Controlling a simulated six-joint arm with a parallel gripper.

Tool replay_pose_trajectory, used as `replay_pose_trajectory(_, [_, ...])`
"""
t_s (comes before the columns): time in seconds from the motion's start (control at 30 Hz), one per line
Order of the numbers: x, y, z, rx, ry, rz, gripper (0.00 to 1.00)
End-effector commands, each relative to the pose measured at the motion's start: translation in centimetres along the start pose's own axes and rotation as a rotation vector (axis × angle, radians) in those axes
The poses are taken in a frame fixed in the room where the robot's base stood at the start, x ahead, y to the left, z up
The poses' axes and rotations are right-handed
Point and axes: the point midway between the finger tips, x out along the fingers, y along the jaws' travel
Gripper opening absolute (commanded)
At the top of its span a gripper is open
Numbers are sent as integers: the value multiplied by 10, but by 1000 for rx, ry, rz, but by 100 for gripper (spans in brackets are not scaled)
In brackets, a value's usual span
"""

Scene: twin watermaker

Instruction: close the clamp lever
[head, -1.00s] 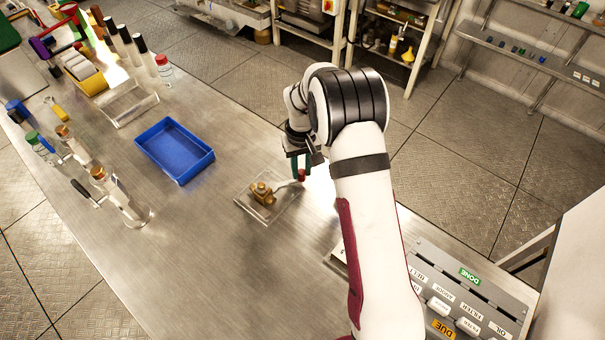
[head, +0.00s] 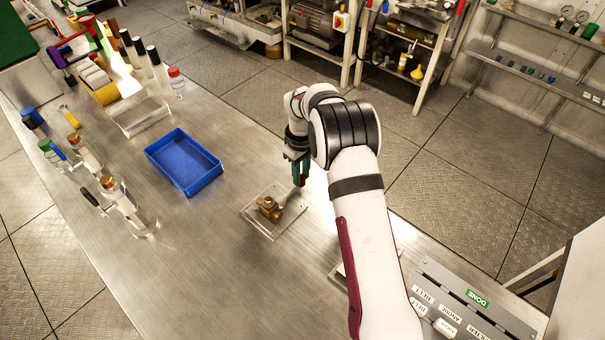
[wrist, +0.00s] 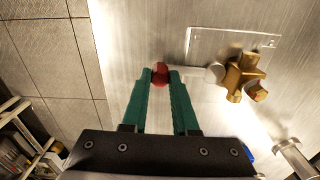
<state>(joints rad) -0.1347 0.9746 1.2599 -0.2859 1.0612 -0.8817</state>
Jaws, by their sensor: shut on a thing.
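The clamp lever is a pale rod (wrist: 195,75) with a red knob (wrist: 160,72) at its end. In the wrist view it runs sideways from a brass clamp body (wrist: 242,76) to the knob. The brass body (head: 269,208) sits on a clear plate (head: 258,226) on the bench in the head view. My gripper (wrist: 160,80) has green fingers, shut on the red knob with one finger on each side. In the head view my gripper (head: 301,180) is beyond and right of the brass body, near the bench's far edge. The fingers hide most of the knob there.
A blue tray (head: 184,163) stands left of the plate. Bottles and glassware (head: 122,204) stand farther left. A grey labelled panel (head: 470,306) lies at the lower right. The bench (head: 200,270) in front of the plate is clear.

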Motion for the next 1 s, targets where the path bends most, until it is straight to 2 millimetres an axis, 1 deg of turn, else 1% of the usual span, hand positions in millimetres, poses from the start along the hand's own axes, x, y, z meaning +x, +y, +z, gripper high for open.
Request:
replay_pose_trajectory(0.37, [-1, 1, -1, -3, 3, 3, 0])
replay_pose_trajectory(0.4, [-1, 1, -1, -3, 3, 3, 33])
replay_pose_trajectory(0.53, [0, 1, -1, -2, 2, 2, 56])
replay_pose_trajectory(0.57, [0, 1, -1, -2, 2, 1, 57])
replay_pose_trajectory(0.87, [-3, 0, 0, -2, 1, 1, 57])
replay_pose_trajectory(0.97, [-17, 1, -1, -2, 4, 2, 57])
replay_pose_trajectory(1.0, [-26, 0, -1, -1, 4, 2, 57])
